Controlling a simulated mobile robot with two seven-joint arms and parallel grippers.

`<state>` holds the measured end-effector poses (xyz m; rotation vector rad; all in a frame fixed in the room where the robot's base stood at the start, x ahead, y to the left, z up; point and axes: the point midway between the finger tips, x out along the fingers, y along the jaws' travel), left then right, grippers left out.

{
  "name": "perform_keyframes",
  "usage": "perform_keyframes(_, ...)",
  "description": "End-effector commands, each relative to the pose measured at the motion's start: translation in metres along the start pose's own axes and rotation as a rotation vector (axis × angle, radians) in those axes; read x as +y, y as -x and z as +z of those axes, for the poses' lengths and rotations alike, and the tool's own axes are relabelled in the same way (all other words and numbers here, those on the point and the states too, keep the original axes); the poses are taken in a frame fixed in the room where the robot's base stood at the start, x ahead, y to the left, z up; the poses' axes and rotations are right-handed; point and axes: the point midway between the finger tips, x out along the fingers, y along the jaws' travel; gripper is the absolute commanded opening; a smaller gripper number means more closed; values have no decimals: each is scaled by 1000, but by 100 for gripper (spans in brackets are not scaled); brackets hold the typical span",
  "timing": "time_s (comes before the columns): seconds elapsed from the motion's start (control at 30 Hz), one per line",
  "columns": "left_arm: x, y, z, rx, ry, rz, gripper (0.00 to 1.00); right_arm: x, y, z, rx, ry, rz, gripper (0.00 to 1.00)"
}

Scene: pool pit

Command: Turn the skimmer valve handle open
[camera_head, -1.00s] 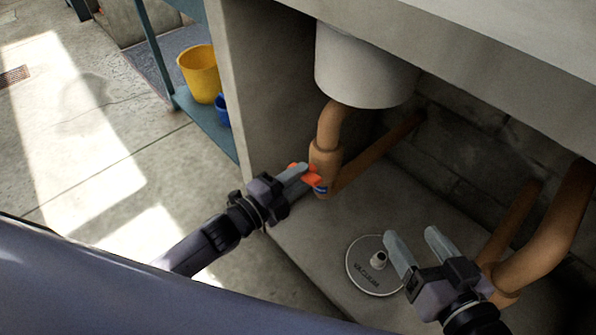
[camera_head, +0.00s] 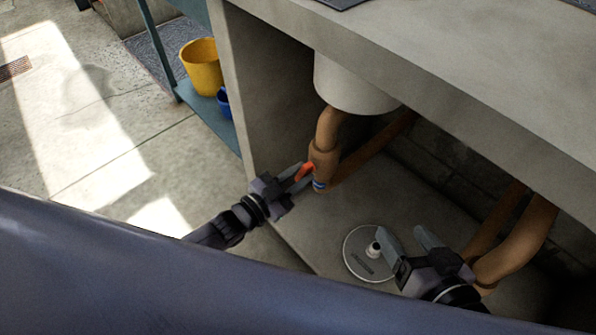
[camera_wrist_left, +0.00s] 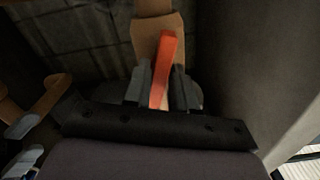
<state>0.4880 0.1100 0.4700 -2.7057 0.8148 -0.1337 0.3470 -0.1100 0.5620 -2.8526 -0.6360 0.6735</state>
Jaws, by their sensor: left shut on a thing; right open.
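The orange-red valve handle (camera_head: 304,171) sits on the brown pipe's valve body (camera_head: 323,158), below the white skimmer housing (camera_head: 352,84). My left gripper (camera_head: 297,177) is shut on the handle. In the left wrist view the handle (camera_wrist_left: 164,68) stands nearly upright, leaning slightly right, between the left gripper's two fingers (camera_wrist_left: 161,88). A blue band shows at the valve's lower end. My right gripper (camera_head: 407,243) is open and empty, beside the round vacuum plate. The fingers hide part of the handle in the head view.
The round plate (camera_head: 357,266) with a knob lies on the pit floor. Brown pipes (camera_head: 520,245) run at the right. Concrete walls and a top slab (camera_head: 450,75) enclose the pit. A yellow bucket (camera_head: 202,68) stands on a shelf outside, at the left.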

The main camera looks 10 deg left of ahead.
Motion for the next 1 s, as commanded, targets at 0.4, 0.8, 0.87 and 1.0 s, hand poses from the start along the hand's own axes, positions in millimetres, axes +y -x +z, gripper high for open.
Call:
perform_keyframes(0.4,0,1,0,0,268,2,0,4,5,-2,-7,30,28,69)
perform_keyframes(0.8,0,0,0,1,343,1,0,6,6,-1,-14,39,34,69)
perform_keyframes(0.87,0,0,0,1,344,1,0,6,6,0,-15,40,34,69)
perform_keyframes(1.0,0,0,0,0,344,1,0,7,6,0,-16,41,35,69)
